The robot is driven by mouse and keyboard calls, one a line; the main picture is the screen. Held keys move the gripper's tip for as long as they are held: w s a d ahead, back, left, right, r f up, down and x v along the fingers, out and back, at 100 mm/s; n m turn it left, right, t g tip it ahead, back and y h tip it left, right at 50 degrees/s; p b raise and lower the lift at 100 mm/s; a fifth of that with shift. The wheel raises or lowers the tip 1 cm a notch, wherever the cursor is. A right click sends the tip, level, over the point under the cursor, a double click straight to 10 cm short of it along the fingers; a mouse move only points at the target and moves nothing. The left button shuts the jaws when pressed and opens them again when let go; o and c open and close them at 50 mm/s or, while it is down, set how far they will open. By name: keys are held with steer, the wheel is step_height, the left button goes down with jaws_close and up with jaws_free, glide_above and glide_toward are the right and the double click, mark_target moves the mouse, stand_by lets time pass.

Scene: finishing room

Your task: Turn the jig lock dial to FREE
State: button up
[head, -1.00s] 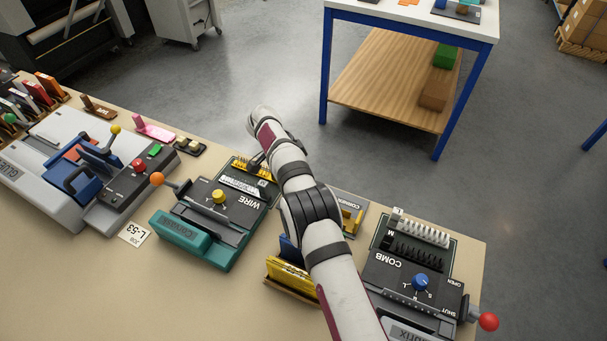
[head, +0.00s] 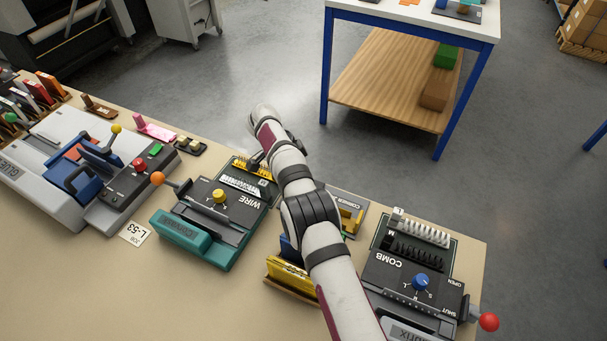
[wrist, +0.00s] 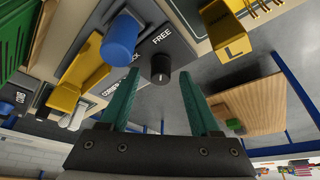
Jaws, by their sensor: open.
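The jig lock dial is a small black knob (wrist: 160,66) on a grey plate in the wrist view. The word FREE (wrist: 162,35) is printed above it, and a partly hidden word ending in "CK" lies to its left. I cannot clearly read where its pointer stands. My gripper (wrist: 158,76) is open, with its two green fingers on either side of the dial in the picture. I cannot tell whether they touch it. In the head view, the corner jig (head: 352,202) is partly covered by my arm, and the dial and fingertips are hidden.
Beside the dial in the wrist view are a blue cylinder (wrist: 121,38) and a yellow block (wrist: 83,73). In the head view, the teal wire machine (head: 212,222) stands left of my arm and the comb machine (head: 385,270) right, with a red-ball lever (head: 488,322).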

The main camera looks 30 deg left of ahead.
steer(key=v, duration=1.2)
